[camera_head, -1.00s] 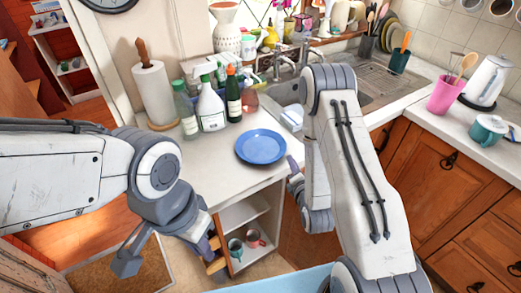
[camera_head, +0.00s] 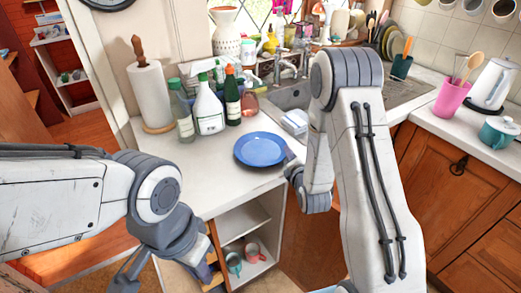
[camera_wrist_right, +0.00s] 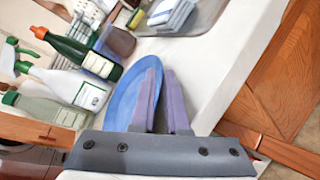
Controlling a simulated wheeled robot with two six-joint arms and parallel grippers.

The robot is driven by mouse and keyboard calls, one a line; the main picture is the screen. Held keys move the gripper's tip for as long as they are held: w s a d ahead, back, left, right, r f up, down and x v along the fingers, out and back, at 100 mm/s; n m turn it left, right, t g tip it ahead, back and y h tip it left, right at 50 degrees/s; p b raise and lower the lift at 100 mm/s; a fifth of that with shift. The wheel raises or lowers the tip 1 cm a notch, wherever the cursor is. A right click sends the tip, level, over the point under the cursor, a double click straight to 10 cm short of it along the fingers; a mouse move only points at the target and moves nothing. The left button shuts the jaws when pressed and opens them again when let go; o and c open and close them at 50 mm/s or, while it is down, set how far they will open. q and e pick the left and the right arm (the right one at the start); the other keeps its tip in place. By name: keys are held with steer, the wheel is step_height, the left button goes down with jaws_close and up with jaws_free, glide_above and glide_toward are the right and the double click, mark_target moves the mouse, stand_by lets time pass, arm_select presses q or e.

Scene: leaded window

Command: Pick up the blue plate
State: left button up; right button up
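The blue plate (camera_head: 260,149) lies flat on the white counter, near its front edge. My right gripper (camera_head: 290,160) is at the plate's right rim in the head view. In the right wrist view its two purple fingers (camera_wrist_right: 160,82) have a narrow gap between them. The plate (camera_wrist_right: 122,100) shows beside and partly behind the left finger; I cannot tell whether its rim lies between the fingers. My left gripper (camera_head: 208,266) hangs low in front of the cabinet, away from the plate, its fingers mostly hidden by its own wrist.
Several bottles (camera_head: 209,108) and a paper towel roll (camera_head: 152,85) stand behind the plate. An open shelf below holds mugs (camera_head: 252,252). Counter left of the plate is clear.

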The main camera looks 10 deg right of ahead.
steer(key=shift+x, duration=1.05)
jaws_close()
stand_by(0.5)
steer(key=shift+r, duration=0.15)
